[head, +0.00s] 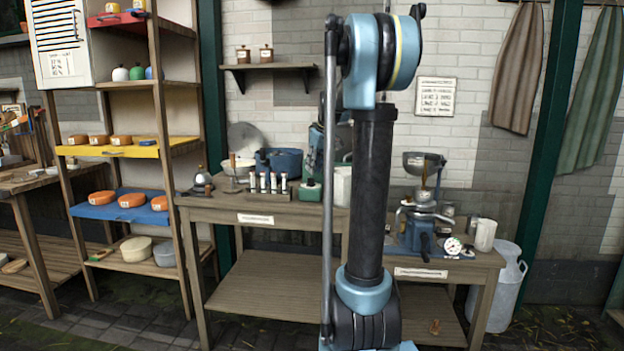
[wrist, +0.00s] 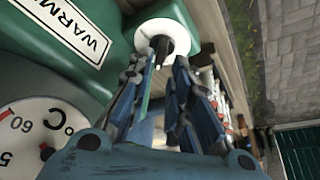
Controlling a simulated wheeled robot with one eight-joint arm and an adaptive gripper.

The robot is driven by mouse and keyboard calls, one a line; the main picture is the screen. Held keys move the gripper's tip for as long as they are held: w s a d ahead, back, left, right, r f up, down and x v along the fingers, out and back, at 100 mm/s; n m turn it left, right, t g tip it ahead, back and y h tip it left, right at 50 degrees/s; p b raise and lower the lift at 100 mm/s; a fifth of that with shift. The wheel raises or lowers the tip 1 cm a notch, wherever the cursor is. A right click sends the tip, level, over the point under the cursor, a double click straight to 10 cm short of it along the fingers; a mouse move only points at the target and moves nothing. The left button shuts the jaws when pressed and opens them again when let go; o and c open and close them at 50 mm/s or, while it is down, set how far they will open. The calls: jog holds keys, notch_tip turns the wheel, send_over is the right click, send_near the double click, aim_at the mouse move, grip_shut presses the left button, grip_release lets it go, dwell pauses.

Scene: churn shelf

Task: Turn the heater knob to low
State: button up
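The heater is a green body in the wrist view (wrist: 95,60), with a white label reading "WARM…", cut off by the frame. A white temperature dial (wrist: 35,130) marked 60 and °C is at lower left. The heater knob (wrist: 162,38) is a white disc with a dark middle part standing out of it, at the top centre. My gripper (wrist: 160,66) reaches toward the knob, its two fingers apart on either side of the dark part. I cannot tell whether they touch it. In the head view my arm hides the gripper and the knob; a small green box (head: 308,191) shows beside it.
The wooden workbench (head: 250,209) carries a blue pot (head: 280,161) and a rack of small bottles (head: 266,185) to the left. A blue machine with a metal bowl (head: 424,163) and a white cup (head: 485,235) stand to the right. Cheese shelves are at far left.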

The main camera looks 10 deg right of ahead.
aim_at(311, 178)
jog(key=shift+x, duration=2.5)
jog(key=shift+c, duration=0.5)
grip_shut()
jog(key=shift+d, duration=0.15)
